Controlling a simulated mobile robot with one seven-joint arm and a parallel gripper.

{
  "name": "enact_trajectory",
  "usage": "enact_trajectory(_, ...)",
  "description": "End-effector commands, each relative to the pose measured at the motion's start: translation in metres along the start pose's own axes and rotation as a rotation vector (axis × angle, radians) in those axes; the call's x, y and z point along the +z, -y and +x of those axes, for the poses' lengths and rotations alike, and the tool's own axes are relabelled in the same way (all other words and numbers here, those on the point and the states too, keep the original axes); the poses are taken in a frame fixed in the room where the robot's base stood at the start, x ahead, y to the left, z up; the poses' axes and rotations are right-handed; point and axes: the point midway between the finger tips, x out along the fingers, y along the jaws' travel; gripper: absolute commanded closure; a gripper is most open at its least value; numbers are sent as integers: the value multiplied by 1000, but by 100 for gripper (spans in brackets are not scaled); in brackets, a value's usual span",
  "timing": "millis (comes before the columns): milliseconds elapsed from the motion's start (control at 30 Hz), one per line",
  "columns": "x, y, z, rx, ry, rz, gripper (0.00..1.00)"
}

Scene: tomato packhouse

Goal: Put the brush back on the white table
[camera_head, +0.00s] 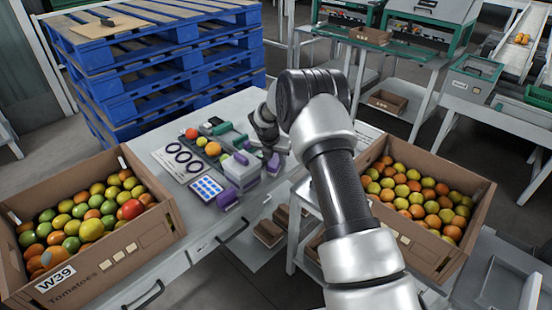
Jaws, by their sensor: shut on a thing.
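The white table (245,108) runs from the centre toward the lower left. My arm reaches forward over its right part, and my gripper (270,150) points down near the table's right edge. My gripper is shut on a small, mostly hidden thing, which appears to be the brush. A purple part (272,163) shows at the fingertips, but I cannot tell whether it belongs to the brush. I cannot tell whether the held thing touches the table.
Beside my gripper lie a grey box (238,172), purple pieces, a blue-dotted card (206,187), a sheet with dark rings (183,158) and several tomatoes. Tomato cartons stand left (118,248) and right (470,218). Blue pallets (150,85) stand behind. The table's far strip is clear.

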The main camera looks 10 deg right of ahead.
Motion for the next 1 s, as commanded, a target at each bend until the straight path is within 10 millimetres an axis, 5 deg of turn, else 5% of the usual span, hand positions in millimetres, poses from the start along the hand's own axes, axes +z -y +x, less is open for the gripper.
enact_trajectory(900, -2, 0, 6, 1, 1, 1, 94)
enact_trajectory(933, -2, 0, 6, 1, 1, 1, 68)
enact_trajectory(1000, -2, 0, 6, 1, 1, 1, 56)
